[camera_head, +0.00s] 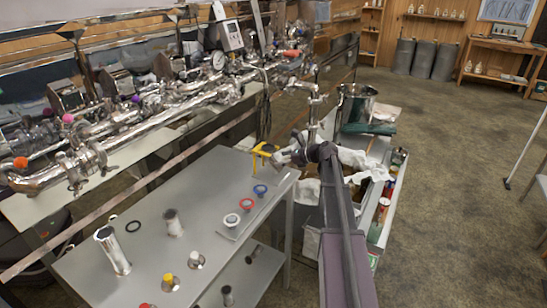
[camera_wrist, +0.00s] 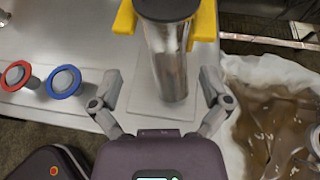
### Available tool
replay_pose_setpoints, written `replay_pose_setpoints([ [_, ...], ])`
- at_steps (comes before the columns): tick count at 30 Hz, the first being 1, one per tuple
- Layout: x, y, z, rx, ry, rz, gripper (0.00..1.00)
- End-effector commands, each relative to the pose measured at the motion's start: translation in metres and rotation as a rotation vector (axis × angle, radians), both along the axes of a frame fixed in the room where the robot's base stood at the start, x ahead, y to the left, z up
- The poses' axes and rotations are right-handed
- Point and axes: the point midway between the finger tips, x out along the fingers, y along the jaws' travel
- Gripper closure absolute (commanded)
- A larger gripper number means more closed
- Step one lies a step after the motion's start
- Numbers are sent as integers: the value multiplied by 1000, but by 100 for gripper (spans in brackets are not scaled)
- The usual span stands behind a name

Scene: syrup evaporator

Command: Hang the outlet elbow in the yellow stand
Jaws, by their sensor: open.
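The yellow stand (camera_head: 264,149) is at the far right corner of the grey table, and its two yellow prongs (camera_wrist: 124,18) show at the top of the wrist view. A shiny steel tube, seemingly the outlet elbow (camera_wrist: 170,66), sits between the prongs with its dark-rimmed end toward the camera. Its bend is not visible. My gripper (camera_head: 299,153) is beside the stand in the head view. In the wrist view my gripper (camera_wrist: 160,80) is open, one finger on each side of the tube, with visible gaps. Whether the tube rests on the prongs, I cannot tell.
The grey table (camera_head: 195,215) carries a blue ring piece (camera_wrist: 63,81), a red ring piece (camera_wrist: 15,75), a steel cylinder (camera_head: 112,250) and other small parts. A tray with crumpled white cloth (camera_wrist: 270,72) lies right of the table. Steel piping (camera_head: 130,130) runs behind.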

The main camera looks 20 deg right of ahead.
Motion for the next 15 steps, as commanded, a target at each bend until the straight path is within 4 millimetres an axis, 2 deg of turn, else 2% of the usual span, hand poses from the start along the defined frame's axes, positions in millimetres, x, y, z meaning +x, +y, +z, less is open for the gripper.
replay_pose_setpoints([
  [3, -15, -11, 0, 0, 0, -1, 3],
  [15, -51, -40, 20, 0, 0, 0, 3],
])
